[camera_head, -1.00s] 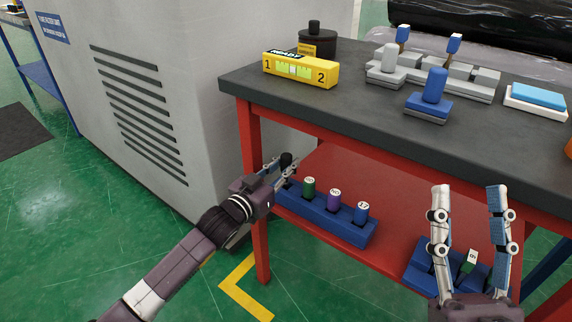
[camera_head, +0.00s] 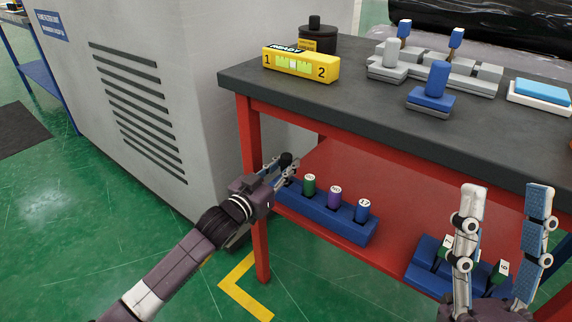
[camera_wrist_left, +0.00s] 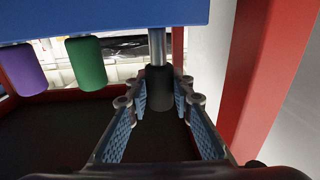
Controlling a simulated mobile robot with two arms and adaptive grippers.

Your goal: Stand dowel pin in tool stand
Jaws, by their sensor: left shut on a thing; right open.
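My left gripper (camera_head: 285,170) is shut on a black-handled pin (camera_wrist_left: 159,88) at the far left end of the blue tool stand (camera_head: 335,226) on the red lower shelf. In the left wrist view, a bare metal shaft (camera_wrist_left: 157,46) runs between the black handle and the stand (camera_wrist_left: 100,18); where its end sits is hidden. The stand also holds pins with a green handle (camera_head: 309,185), a purple handle (camera_head: 335,197) and a blue handle (camera_head: 362,211). My right gripper (camera_head: 505,200) is open and empty at the right, in front of the table.
A second blue block (camera_head: 428,277) with labelled pieces sits on the red shelf (camera_head: 395,222), partly behind my right gripper. The dark tabletop (camera_head: 355,108) overhangs the shelf. A red table leg (camera_head: 256,190) stands close beside my left gripper. A yellow level-like box (camera_head: 300,65) is above.

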